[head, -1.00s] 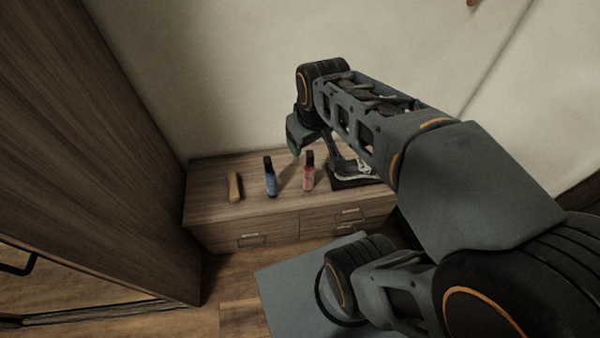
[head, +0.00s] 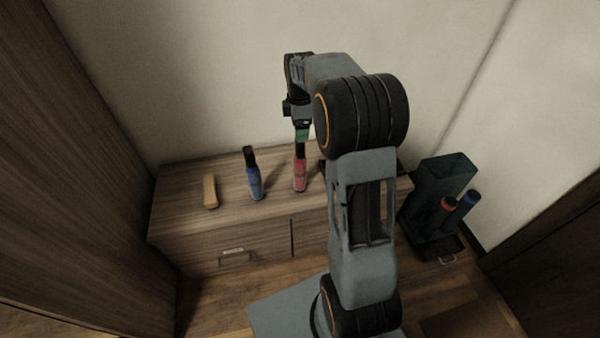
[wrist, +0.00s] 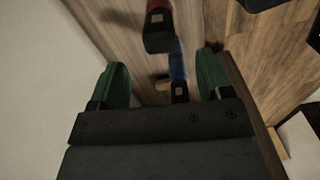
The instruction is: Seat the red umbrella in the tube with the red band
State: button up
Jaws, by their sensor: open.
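The red umbrella (head: 300,175), with a black handle, stands upright on the wooden cabinet. My gripper (head: 302,135), with green fingers, hangs just above its handle in the head view. In the wrist view my gripper (wrist: 162,82) is open and nothing is held. There the red umbrella (wrist: 159,8) shows at the top, its black handle end towards the camera and beyond the fingertips. The tube with the red band (head: 449,204) is in the dark green stand (head: 436,180) at the right, beside a tube with a blue band (head: 470,199).
A blue umbrella (head: 254,183) with a black handle stands left of the red one; it also shows in the wrist view (wrist: 177,60). A wall is close behind.

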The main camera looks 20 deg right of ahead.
aim_at(300, 147)
jog(key=shift+f+b, duration=1.4)
jog(key=shift+f, duration=2.95)
jog(key=shift+c, duration=0.4)
jog(key=shift+w+r, duration=0.1)
grip_shut()
